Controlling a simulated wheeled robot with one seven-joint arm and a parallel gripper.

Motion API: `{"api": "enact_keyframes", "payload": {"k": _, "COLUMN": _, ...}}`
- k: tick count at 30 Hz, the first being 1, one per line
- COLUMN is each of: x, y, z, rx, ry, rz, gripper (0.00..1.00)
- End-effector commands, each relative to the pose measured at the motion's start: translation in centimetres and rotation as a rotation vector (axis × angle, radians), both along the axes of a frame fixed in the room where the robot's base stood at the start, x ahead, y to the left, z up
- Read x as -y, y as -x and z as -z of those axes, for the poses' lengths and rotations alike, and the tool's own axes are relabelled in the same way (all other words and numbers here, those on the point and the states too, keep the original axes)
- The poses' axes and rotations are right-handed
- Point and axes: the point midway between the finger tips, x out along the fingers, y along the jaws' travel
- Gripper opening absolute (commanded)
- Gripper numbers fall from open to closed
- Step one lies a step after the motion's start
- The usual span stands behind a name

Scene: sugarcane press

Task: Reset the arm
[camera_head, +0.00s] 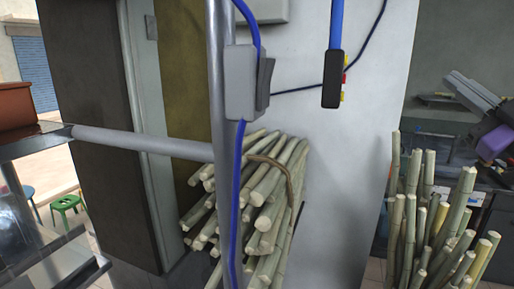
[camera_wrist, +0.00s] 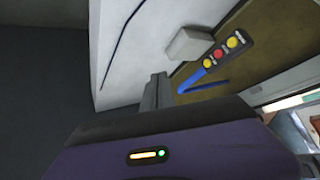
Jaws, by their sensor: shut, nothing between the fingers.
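My gripper (camera_head: 458,82) is at the right edge of the head view, with grey fingers and a purple body, pointing up and to the left. In the wrist view my gripper (camera_wrist: 158,80) has its grey fingers together and nothing in them. The purple body below carries a small lit indicator. The gripper is apart from the sugarcane and touches nothing that I can see.
A black pendant (camera_head: 332,80) hangs on a blue cable; its coloured buttons face the wrist view (camera_wrist: 221,50). A metal pole carries a grey switch box (camera_head: 239,85). A tied sugarcane bundle (camera_head: 265,205) stands behind it; upright canes (camera_head: 410,220) stand at lower right.

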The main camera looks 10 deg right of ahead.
Motion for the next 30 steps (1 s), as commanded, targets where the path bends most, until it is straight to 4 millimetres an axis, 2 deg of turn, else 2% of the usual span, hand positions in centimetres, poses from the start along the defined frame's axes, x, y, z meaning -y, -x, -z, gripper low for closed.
{"api": "enact_keyframes", "payload": {"k": 1, "x": -0.4, "y": -0.7, "z": 2.7, "rx": -0.016, "ry": -0.064, "rz": -0.006, "gripper": 0.0}}
{"api": "enact_keyframes", "payload": {"k": 6, "x": -1.6, "y": -1.6, "z": 10.3, "rx": -0.057, "ry": -0.256, "rz": -0.006, "gripper": 0.0}}
{"api": "enact_keyframes", "payload": {"k": 14, "x": -5.4, "y": -0.7, "z": 22.0, "rx": -0.144, "ry": -0.496, "rz": 0.012, "gripper": 0.0}}
{"api": "enact_keyframes", "payload": {"k": 18, "x": -8.1, "y": 1.0, "z": 27.8, "rx": -0.2, "ry": -0.596, "rz": 0.028, "gripper": 0.0}}
{"api": "enact_keyframes", "payload": {"k": 23, "x": -11.3, "y": 4.1, "z": 33.8, "rx": -0.269, "ry": -0.686, "rz": 0.048, "gripper": 0.0}}
{"api": "enact_keyframes", "payload": {"k": 30, "x": -16.0, "y": 10.4, "z": 41.0, "rx": -0.381, "ry": -0.77, "rz": 0.076, "gripper": 0.0}}
